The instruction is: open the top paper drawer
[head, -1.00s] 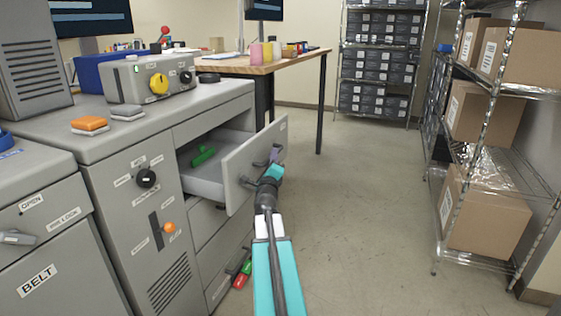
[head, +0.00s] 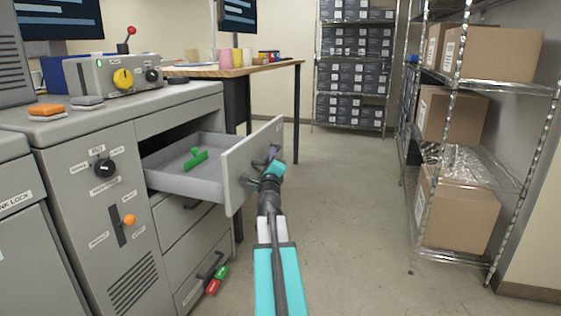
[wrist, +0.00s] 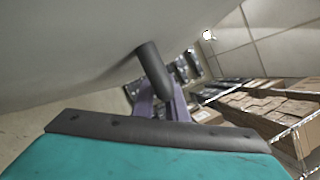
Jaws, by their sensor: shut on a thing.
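The top paper drawer (head: 190,182) is pulled out of the grey cabinet in the head view, and its grey front panel (head: 240,170) stands well clear of the cabinet. A green item (head: 196,158) lies inside it. My gripper (head: 270,162) is at the outer face of the panel, shut on the drawer handle, which is mostly hidden in the head view. In the wrist view the dark handle (wrist: 153,75) sticks out from the pale panel, with the purple fingers (wrist: 160,103) at it.
Closed drawers (head: 190,225) lie below the open one. A metal shelf with cardboard boxes (head: 455,205) stands at the right. The floor between is clear.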

